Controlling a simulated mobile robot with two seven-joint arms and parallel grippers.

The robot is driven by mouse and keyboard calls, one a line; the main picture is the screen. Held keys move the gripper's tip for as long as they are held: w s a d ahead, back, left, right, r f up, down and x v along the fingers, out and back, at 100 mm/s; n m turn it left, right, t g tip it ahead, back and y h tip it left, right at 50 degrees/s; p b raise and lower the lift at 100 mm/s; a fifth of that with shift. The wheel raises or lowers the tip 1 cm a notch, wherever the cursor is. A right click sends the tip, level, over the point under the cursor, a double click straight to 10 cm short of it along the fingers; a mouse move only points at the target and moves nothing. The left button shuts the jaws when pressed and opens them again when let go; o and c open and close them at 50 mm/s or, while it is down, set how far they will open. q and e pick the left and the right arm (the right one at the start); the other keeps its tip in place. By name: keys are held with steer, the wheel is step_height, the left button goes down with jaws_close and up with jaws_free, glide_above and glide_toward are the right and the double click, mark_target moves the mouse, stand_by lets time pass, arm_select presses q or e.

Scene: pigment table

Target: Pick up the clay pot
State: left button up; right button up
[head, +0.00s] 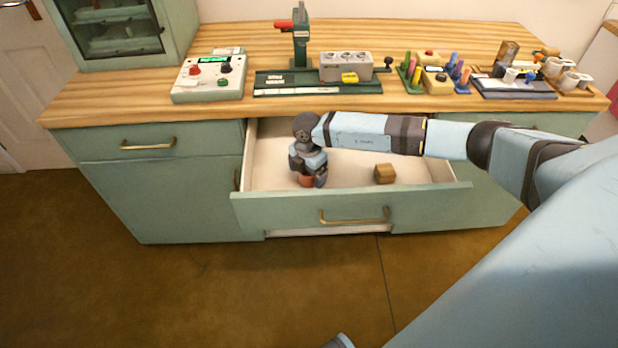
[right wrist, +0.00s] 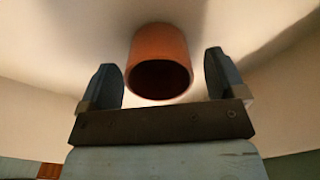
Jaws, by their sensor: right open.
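The clay pot (head: 306,180) is a small orange-brown cylinder in the open drawer (head: 350,205), in its left part. In the right wrist view the pot (right wrist: 159,62) shows its dark round opening, between and just beyond the two fingertips. My right gripper (head: 308,176) reaches down into the drawer over the pot and hides most of it in the head view. In the right wrist view my right gripper (right wrist: 165,78) is open, one finger on each side of the pot, with a visible gap on both sides. My left gripper does not show.
A small wooden box (head: 385,174) lies in the drawer to the right of the pot. The drawer's front and side walls surround the gripper. On the wooden worktop (head: 440,38) above stand a control box (head: 210,78), a green press (head: 299,45) and several small tools.

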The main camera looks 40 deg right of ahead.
steer(key=shift+f, duration=0.2)
steer(key=shift+c, duration=0.4)
steer(key=c, duration=1)
steer(key=shift+r, duration=0.1)
